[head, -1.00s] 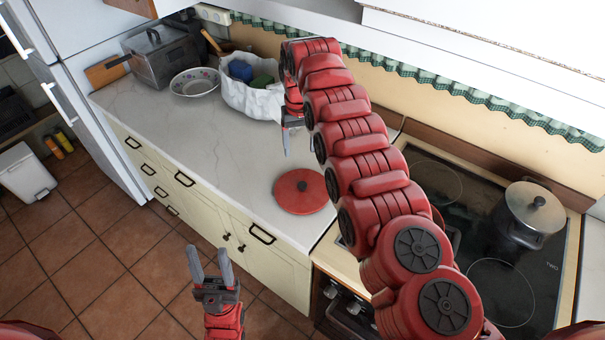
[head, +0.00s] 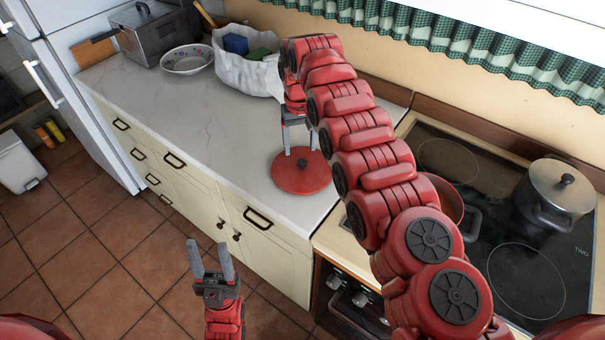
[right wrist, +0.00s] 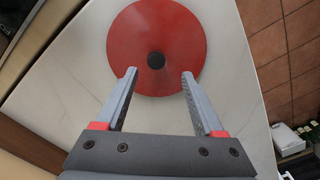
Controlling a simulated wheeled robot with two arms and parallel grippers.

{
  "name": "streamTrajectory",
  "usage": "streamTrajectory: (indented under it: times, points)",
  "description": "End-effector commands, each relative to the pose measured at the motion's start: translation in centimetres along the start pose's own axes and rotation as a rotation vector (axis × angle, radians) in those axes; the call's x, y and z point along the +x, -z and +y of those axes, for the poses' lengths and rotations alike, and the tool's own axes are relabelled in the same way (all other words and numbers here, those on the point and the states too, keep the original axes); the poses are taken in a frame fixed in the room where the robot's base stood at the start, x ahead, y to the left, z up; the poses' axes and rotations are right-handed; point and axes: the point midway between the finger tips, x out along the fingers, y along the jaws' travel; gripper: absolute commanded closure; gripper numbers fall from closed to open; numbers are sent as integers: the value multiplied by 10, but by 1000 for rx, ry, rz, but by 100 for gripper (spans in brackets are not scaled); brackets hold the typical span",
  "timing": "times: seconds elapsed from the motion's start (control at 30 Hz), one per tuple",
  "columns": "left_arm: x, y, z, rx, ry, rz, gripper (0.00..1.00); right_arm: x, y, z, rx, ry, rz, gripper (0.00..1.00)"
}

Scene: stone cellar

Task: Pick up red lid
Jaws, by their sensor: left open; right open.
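The red lid (head: 300,180) is a flat round disc with a dark knob, lying on the white counter near its right end. It also shows in the right wrist view (right wrist: 150,28), its dark knob ahead of and between the two fingertips. My right gripper (head: 299,148) is open and empty, pointing down over the far part of the lid. In the right wrist view its fingers (right wrist: 158,75) are spread on either side of the knob's line; I cannot tell the exact height. My left gripper (head: 210,262) is open and empty, in front of the counter drawers, over the floor.
A stove (head: 500,210) with a steel lidded pot (head: 556,192) and a red pot (head: 449,200) is right of the counter. A patterned bowl (head: 187,60), a white bag (head: 247,76) and a metal box (head: 150,32) stand at the back. The counter's middle is clear.

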Motion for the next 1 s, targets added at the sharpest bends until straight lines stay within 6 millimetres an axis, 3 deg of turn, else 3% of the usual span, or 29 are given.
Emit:
streamTrajectory:
  times: [0.27, 0.63, 0.83, 0.87, 1.0]
  points:
    - [5, 1, 0, 0, 0, 0, 50, 7, 0, 2, 1, -1, 2, 30]
    - [25, 4, -1, 0, 0, 0, 50, 51, -3, 6, 1, -1, -4, 30]
    - [24, 4, -1, 0, 0, 0, 50, 54, -2, 6, 1, -1, 1, 30]
    - [24, 4, -1, 0, 0, 0, 50, 54, -2, 6, 1, -1, 1, 32]
    - [24, 4, -1, 0, 0, 0, 50, 54, -2, 6, 1, -1, 1, 57]
